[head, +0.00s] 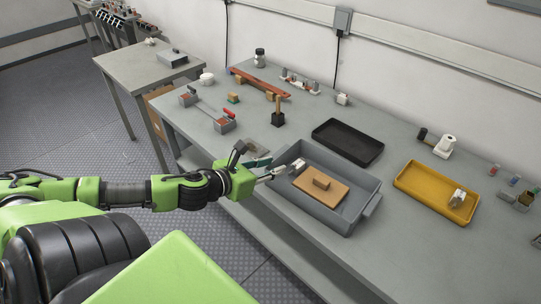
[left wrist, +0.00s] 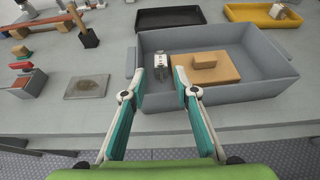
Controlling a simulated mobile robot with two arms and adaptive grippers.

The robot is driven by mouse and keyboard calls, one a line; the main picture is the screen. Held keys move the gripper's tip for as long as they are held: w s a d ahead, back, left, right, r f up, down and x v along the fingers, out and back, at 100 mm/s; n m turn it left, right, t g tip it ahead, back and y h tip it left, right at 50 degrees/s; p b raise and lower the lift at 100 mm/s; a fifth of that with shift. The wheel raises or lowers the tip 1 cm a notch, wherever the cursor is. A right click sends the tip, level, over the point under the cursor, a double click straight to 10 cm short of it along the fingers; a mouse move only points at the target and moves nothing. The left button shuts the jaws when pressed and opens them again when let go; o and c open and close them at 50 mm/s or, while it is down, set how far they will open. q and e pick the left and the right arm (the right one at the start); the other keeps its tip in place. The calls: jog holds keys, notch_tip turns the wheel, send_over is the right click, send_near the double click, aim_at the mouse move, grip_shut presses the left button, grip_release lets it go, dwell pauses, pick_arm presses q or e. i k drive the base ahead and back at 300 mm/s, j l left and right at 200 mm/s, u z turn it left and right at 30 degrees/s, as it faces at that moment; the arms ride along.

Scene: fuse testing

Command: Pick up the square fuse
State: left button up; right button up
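A small white and grey block-shaped fuse (head: 297,166) sits in the left part of the grey tray (head: 368,207), beside a tan wooden block. It also shows in the left wrist view (left wrist: 163,66), near the tray's left wall, beyond the fingertips. A similar white and grey piece (head: 457,198) sits in the yellow tray (head: 420,193). My left gripper (head: 277,171) is at the grey tray's left edge. In the left wrist view its fingers (left wrist: 158,84) are spread apart with nothing between them, roughly in line with the fuse. My right gripper is not in view.
The tan wooden block (head: 333,199) with a smaller block on top fills the grey tray's middle. A black tray (head: 347,142) lies behind it. A black holder with a wooden handle (head: 278,117) and a red-handled switch (head: 226,119) stand farther left.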

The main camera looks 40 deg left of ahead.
aim_at(458, 197)
jog(key=i+l+z, duration=0.3)
jog(key=i+l, duration=0.15)
jog(key=i+l+z, duration=0.3)
jog(key=i+l, duration=0.15)
